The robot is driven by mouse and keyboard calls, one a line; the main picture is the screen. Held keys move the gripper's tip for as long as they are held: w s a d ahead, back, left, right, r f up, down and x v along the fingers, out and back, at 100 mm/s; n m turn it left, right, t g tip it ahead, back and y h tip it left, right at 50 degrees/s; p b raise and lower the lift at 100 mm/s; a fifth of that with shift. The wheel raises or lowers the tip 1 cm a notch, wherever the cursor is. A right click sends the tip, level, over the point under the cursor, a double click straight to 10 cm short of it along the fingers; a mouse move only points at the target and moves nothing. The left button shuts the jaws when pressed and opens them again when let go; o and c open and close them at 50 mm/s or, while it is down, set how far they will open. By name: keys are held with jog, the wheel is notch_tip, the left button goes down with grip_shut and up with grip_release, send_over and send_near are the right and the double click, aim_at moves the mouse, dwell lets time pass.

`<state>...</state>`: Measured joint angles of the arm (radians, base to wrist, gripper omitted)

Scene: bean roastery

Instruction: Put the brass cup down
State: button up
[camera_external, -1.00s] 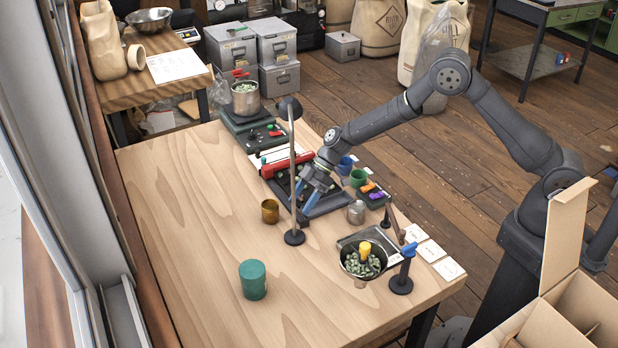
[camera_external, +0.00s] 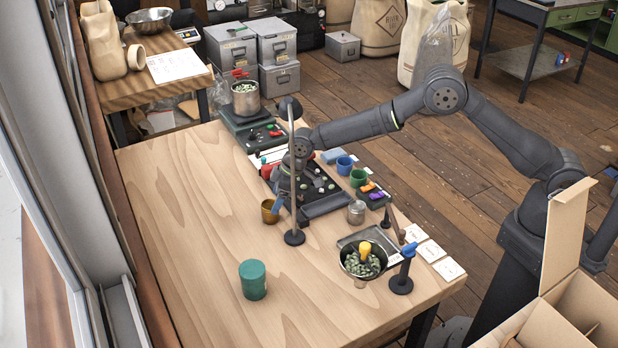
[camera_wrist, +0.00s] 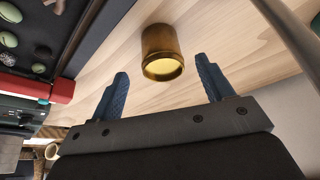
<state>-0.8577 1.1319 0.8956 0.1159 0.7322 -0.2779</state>
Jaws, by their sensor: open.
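The brass cup (camera_external: 269,211) stands on the wooden table, left of the thin metal stand. In the wrist view the brass cup (camera_wrist: 161,52) shows its rim and yellowish inside, just beyond the fingertips and between their lines. My gripper (camera_wrist: 160,82) is open, with its two blue fingers apart and nothing between them. In the external view my gripper (camera_external: 279,201) is beside the cup, partly hidden behind the stand's post. Whether a finger touches the cup cannot be told there.
The metal stand (camera_external: 294,237) rises close to my gripper. A black tray (camera_external: 325,205) with small pieces lies to the right. A green canister (camera_external: 253,280) and a pot of beans (camera_external: 363,260) stand nearer the front. The table's left side is clear.

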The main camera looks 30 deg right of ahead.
jog(key=shift+x, duration=3.2)
jog(key=shift+a, duration=0.1)
jog(key=shift+r, duration=0.1)
jog(key=c, duration=1.2)
jog(key=shift+r, duration=0.1)
